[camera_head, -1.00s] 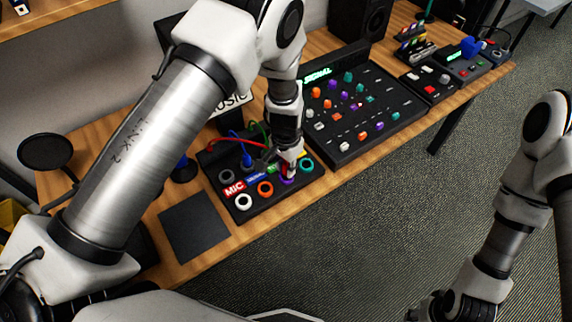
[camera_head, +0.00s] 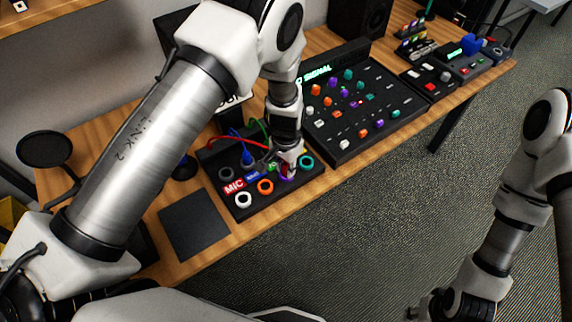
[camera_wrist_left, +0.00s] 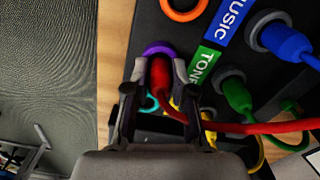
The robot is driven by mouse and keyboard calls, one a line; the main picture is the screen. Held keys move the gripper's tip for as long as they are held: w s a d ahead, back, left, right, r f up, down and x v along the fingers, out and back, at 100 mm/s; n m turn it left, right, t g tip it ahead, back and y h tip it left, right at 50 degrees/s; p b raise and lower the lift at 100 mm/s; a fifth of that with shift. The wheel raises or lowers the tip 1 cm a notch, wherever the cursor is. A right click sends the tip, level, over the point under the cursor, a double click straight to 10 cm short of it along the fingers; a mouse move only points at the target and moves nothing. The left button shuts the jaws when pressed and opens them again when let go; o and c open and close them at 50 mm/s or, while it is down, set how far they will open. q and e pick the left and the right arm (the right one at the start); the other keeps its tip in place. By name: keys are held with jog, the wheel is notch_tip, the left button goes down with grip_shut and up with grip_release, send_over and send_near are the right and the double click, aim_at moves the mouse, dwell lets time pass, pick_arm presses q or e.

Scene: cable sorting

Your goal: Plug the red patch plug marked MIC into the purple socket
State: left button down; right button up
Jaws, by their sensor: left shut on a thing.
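The red plug (camera_wrist_left: 160,78) is between the fingers of my left gripper (camera_wrist_left: 160,70), which is shut on it. Its red cable (camera_wrist_left: 250,127) runs off to the right in the left wrist view. The purple socket (camera_wrist_left: 157,47) is a ring right at the plug's front end; I cannot tell how deep the plug sits. In the head view the purple socket (camera_head: 286,178) shows beneath my left gripper (camera_head: 289,167), partly hidden. A red MIC label (camera_head: 234,186) lies on the black panel's left part. My right gripper (camera_head: 448,305) is low at the right, its fingers unclear.
The black panel (camera_head: 270,205) also has orange (camera_head: 265,188), white (camera_head: 243,201) and teal (camera_head: 306,162) sockets. Blue (camera_wrist_left: 290,42) and green (camera_wrist_left: 235,92) plugs stand close by. A mixer (camera_head: 350,150) is to the right; a dark mat (camera_head: 195,225) lies at the left.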

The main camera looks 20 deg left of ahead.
pick_arm(q)
jog(key=shift+c, duration=2)
grip_release()
notch_tip(320, 180, up, 7)
jog(key=p, duration=0.6)
jog(key=shift+r, duration=0.15)
